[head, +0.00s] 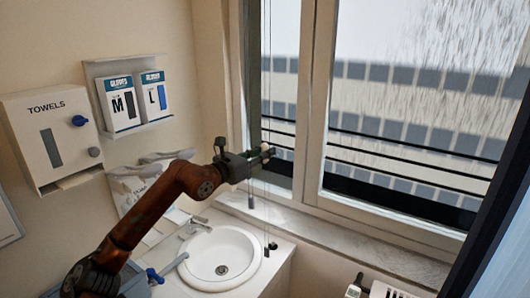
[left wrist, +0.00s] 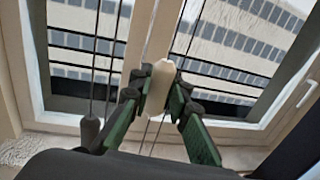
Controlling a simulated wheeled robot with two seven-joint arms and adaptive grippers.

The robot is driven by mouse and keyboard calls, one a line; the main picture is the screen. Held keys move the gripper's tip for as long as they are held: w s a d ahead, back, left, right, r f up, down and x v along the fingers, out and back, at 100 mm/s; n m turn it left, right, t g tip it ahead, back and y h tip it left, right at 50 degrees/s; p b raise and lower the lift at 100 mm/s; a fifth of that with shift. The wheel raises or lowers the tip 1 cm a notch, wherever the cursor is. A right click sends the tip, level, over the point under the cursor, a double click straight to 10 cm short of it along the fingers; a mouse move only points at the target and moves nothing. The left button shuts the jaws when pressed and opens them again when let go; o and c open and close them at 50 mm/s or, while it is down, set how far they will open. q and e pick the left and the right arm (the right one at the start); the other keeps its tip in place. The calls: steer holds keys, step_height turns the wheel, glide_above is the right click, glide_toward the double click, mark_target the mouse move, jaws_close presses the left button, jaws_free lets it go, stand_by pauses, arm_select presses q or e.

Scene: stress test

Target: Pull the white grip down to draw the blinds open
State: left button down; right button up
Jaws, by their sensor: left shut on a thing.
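The white grip (left wrist: 159,88) hangs on thin cords in front of the window. In the left wrist view my left gripper (left wrist: 160,92) has its two green-sided fingers closed around it from both sides. In the head view my left gripper (head: 267,152) reaches in from the left, above the sink by the window, and the grip mostly hides between the fingers. Thin cords (head: 267,60) run up from the gripper along the window frame. The blind itself does not show clearly. My right gripper is not in view.
A dark cord weight (left wrist: 91,128) hangs left of the fingers. Below is a white sink (head: 222,258) with a tap (head: 194,226). A windowsill (head: 330,232) runs to the right. A towel dispenser (head: 52,135) and glove boxes (head: 135,100) are on the left wall.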

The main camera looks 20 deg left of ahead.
arm_select(q)
steer(key=c, duration=1.8)
jaws_free()
steer(key=shift+s, duration=0.1)
steer(key=v, duration=1.2)
